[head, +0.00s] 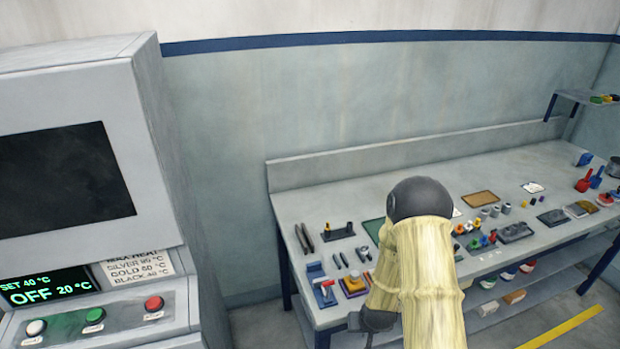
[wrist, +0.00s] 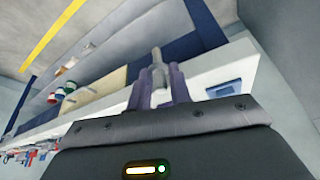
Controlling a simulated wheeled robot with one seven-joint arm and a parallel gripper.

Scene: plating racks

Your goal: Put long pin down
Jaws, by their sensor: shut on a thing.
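My gripper (wrist: 159,82) shows in the wrist view with its two purple fingers close together. It is shut on a grey pin (wrist: 156,57), whose narrow end sticks out past the fingertips. The rest of the pin is hidden between the fingers. The bench's pale edge and a blue panel lie behind the pin in that view. In the head view my arm covers the front middle of the bench (head: 310,205), and neither the gripper's fingers nor the pin can be made out there.
A lower shelf holds several coloured containers (head: 508,273). A control cabinet (head: 85,150) stands at the left. The bench's back left is clear.

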